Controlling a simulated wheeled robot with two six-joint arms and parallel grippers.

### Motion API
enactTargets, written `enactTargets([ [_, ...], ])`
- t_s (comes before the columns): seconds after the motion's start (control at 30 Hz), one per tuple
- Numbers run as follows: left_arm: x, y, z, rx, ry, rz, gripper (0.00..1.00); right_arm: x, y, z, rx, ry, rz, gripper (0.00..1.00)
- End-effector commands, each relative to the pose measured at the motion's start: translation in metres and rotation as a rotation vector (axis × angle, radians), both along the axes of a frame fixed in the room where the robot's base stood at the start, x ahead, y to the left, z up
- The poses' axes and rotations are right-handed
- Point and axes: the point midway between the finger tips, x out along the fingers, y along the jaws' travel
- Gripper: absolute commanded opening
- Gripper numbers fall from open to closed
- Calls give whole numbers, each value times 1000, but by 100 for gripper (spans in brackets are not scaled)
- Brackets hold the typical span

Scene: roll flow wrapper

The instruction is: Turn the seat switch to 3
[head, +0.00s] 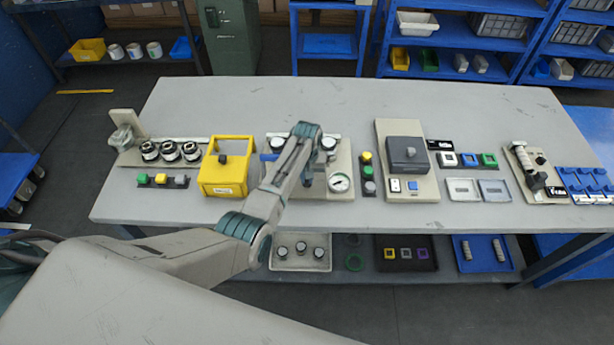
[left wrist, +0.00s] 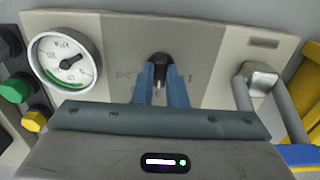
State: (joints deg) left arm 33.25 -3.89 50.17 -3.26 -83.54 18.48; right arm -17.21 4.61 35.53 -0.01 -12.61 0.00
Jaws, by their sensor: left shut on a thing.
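A black switch knob (left wrist: 160,58) sits on a pale panel in the left wrist view. My left gripper (left wrist: 161,78) has its blue fingers on either side of it and is shut on it. The markings on the panel beside the knob are too blurred to read, so I cannot tell its setting. In the head view, my left arm reaches over the gauge panel (head: 346,160) and hides the knob and the fingertips. My right gripper is in neither view.
A yellow box (head: 224,176) stands left of the panel in the head view. Green, yellow and grey buttons (head: 368,172) are close on its right.

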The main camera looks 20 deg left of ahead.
Motion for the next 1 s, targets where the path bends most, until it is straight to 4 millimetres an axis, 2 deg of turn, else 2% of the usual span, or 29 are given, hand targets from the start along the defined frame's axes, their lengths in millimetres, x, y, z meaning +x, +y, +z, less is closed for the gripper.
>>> enactTargets([
  [0.13, 1, 0, 1, 1, -4, 1, 0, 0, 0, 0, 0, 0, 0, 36],
  [0.17, 1, 0, 1, 1, -4, 1, 14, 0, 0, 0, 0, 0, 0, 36],
  [0.27, 1, 0, 1, 1, -3, 1, 33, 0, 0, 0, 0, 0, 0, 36],
  [0.67, 1, 0, 5, 1, -2, 1, 34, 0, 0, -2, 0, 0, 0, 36],
  [0.83, 1, 0, 26, -1, -5, 1, 34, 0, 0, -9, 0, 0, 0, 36],
  [1.0, 2, 0, 59, 0, -7, 1, 34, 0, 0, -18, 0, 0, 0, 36],
])
